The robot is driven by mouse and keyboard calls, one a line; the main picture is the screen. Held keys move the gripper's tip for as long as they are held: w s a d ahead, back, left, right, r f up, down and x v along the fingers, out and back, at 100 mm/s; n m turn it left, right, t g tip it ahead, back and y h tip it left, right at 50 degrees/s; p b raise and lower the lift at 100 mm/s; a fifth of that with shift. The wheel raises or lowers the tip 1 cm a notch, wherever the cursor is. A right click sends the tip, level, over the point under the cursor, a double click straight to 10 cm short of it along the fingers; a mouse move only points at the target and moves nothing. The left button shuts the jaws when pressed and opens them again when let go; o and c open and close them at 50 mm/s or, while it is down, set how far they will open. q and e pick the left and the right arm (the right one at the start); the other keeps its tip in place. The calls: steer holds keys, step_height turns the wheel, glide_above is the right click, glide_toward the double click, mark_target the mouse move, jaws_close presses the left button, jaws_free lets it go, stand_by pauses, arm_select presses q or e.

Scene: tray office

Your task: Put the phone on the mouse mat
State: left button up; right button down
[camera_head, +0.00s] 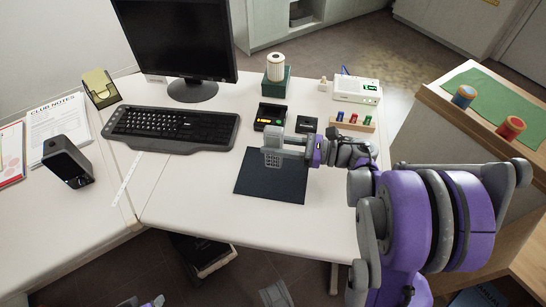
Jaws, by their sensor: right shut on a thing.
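My right gripper (271,152) reaches in from the right over the desk and is shut on a small grey thing with a keypad-like grid, which looks like the phone (271,161). The gripper's fingers hide part of it. The phone is over the upper part of the mouse mat (270,188); I cannot tell whether it touches the mat. The mat is a dark, flat square near the desk's front edge, with its lower part bare. My left gripper does not show clearly.
A black keyboard (175,128) lies left of the mat, below a monitor (180,35). Behind the mat are a black device with a small display (270,117), a dark box (306,124) and a wooden rack (352,123). A dark speaker-like box (66,162) stands at left.

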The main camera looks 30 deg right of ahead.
steer(key=shift+f+b, duration=0.65)
steer(key=shift+f, duration=1.25)
steer(key=shift+f, duration=0.15)
steer(key=c, duration=0.6)
jaws_free()
steer(key=shift+o, duration=0.2)
steer(key=shift+r, duration=0.25)
steer(key=p+v, duration=0.1)
steer(key=v, duration=1.1)
steer(key=shift+f, duration=0.1)
steer(key=shift+a, duration=0.1)
